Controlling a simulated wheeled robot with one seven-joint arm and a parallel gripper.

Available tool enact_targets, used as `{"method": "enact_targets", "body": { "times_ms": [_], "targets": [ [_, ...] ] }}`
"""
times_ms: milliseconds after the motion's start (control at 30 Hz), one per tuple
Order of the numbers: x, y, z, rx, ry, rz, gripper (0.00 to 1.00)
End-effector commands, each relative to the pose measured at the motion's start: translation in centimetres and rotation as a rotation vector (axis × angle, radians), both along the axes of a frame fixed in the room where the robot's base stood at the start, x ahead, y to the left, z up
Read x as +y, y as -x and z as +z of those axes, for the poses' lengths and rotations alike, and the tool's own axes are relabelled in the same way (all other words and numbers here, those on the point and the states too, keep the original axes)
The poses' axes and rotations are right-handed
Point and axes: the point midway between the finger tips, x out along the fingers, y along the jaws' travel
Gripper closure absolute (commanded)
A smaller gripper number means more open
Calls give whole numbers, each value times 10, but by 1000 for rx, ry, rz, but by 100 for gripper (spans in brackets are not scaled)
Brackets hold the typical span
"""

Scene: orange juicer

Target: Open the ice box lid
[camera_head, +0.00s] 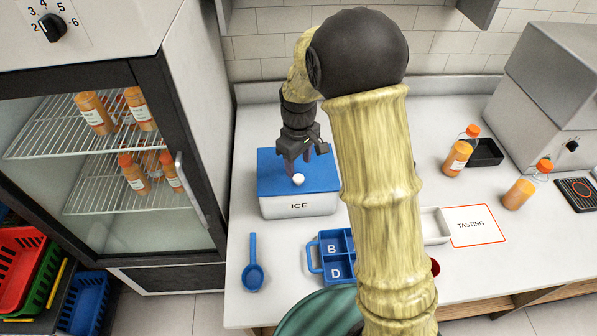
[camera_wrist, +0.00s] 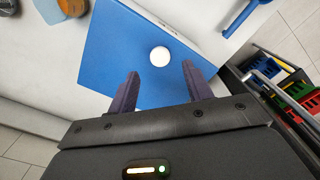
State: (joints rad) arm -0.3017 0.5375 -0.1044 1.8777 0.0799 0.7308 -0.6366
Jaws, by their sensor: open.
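The ice box (camera_head: 299,206) is white, marked ICE, and stands on the counter with its blue lid (camera_head: 270,179) lying flat on top. A round white knob (camera_head: 298,179) sits on the lid. My gripper (camera_head: 301,168) points down over the lid, close to the knob. In the wrist view the lid (camera_wrist: 115,60) and knob (camera_wrist: 160,56) show ahead of my open gripper (camera_wrist: 160,85). The knob appears between the lines of the two fingers, a little beyond their tips, and nothing is held. My arm hides part of the counter right of the box.
A blue scoop (camera_head: 253,265) lies left of the box front. A blue divided tray (camera_head: 330,250) stands in front. A fridge (camera_head: 180,150) with bottles is at left. Bottles (camera_head: 460,155) and a TASTING card (camera_head: 473,225) are at right. Bare counter lies around the scoop.

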Motion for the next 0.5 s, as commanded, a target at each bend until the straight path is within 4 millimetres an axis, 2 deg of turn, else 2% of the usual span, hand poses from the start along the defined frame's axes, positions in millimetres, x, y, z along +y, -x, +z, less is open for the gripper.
{"method": "enact_targets", "body": {
  "times_ms": [200,333,500],
  "targets": [
    [0,1,-36,4,1,-1,50],
    [0,0,-48,1,1,0,50],
    [0,0,-51,-1,0,0,50]
  ]
}}
